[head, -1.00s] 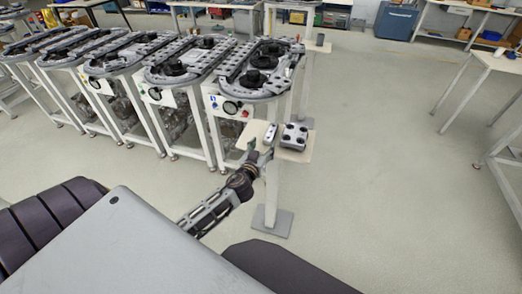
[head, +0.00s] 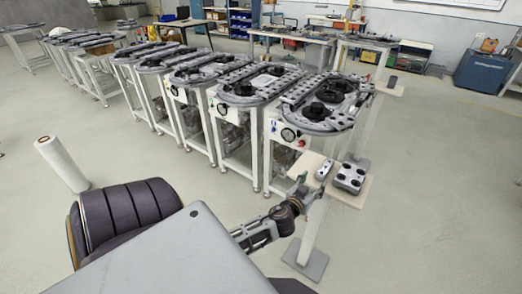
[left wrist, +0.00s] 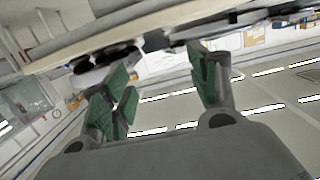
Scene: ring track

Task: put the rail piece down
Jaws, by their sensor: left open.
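A small light-grey elongated piece (head: 323,170), which looks like the rail piece, lies on a pale shelf (head: 344,198) at the right end of the row of tables. A grey block with dark round knobs (head: 349,178) sits beside it on the shelf. My left gripper (head: 301,186) is open at the shelf's left edge, just left of the small piece and apart from it. In the left wrist view its green-padded fingers (left wrist: 163,68) are spread with nothing between them. My right gripper is not in view.
Several white-legged tables with grey oval ring tracks (head: 318,108) stand in a row behind the shelf. The shelf's post stands on a grey foot plate (head: 305,259). A white roll (head: 62,163) stands at the left. The floor on the right is open.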

